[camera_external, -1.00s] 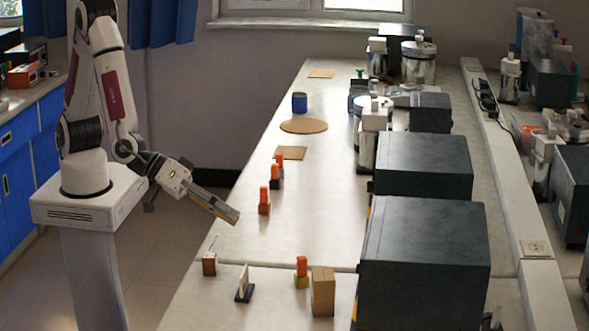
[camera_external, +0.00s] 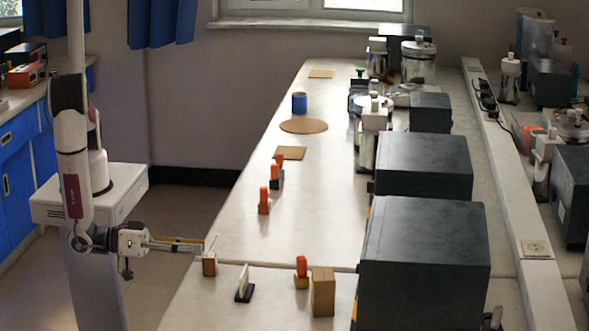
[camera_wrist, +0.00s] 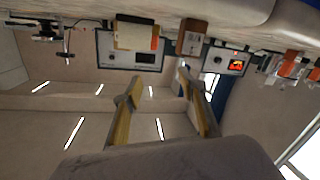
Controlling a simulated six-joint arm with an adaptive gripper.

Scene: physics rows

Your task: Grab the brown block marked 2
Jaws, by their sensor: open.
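A small brown block (camera_external: 209,265) stands near the left edge of the bench, with a thin pale stick rising from its top. No number is readable on it in the external view. My gripper (camera_external: 204,247) is level, just above and to the left of the block, pointing right. In the wrist view my gripper (camera_wrist: 156,88) has its two fingers spread with nothing between them. A brown block with a pale face (camera_wrist: 192,38) shows beyond the fingertips there; its marking is too small to read.
A black stand with a white card (camera_external: 244,285), an orange-and-yellow block (camera_external: 302,272) and a taller cardboard block (camera_external: 323,291) stand to the right. Large dark boxes (camera_external: 424,265) fill the bench's right side. Orange-topped blocks (camera_external: 264,201) stand farther back.

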